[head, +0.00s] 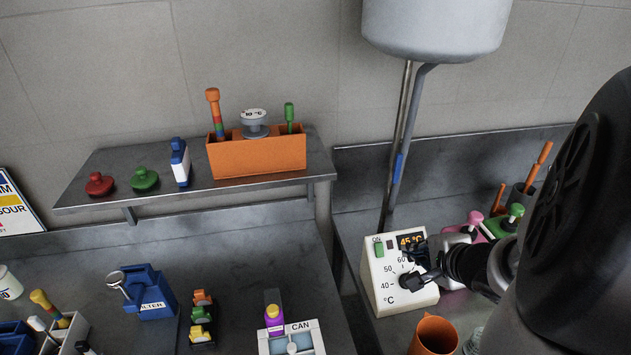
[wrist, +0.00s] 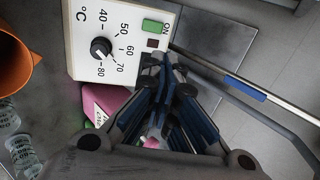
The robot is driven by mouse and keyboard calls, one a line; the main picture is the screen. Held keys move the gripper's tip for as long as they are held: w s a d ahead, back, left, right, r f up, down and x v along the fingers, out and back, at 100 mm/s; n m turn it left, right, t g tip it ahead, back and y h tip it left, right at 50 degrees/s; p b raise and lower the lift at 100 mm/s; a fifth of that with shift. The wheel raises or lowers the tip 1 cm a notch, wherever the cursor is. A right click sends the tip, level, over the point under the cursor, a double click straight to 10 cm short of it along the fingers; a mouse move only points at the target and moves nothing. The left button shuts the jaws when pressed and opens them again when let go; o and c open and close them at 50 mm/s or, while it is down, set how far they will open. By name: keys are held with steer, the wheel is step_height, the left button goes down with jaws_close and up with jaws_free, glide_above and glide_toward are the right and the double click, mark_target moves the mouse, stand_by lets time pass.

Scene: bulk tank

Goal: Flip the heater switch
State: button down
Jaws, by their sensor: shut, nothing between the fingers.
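The heater is a white control box (head: 375,285) on the right counter, and it also shows in the wrist view (wrist: 85,65). Its green switch (head: 379,249), marked ON, sits at the top left of its face; in the wrist view the switch (wrist: 155,27) is near the box edge. A small dark red square (wrist: 152,42) is beside it. A black dial (wrist: 101,47) sits on a °C scale. My gripper (head: 415,266) is shut and empty in front of the box face, partly covering it. In the wrist view its fingertips (wrist: 165,65) appear close to the switch; contact cannot be told.
An orange mug (head: 434,336) stands in front of the box. Pink (head: 475,219) and green-topped (head: 515,212) items are right of it, near my arm. A grey pipe with a blue band (head: 398,167) runs down behind the box. The orange holder (head: 256,158) is on the left shelf.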

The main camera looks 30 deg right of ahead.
steer(key=p, duration=0.1)
glide_toward(379, 250)
steer(key=w+d+f, duration=0.1)
steer(key=w, duration=0.1)
steer(key=w+d+f, duration=0.2)
steer(key=w, duration=0.1)
steer(key=shift+w+d, duration=0.25)
steer(key=shift+w, duration=0.1)
steer(key=shift+w+r+p, duration=0.1)
steer(key=shift+r+p, duration=0.05)
steer(key=shift+p, duration=0.55)
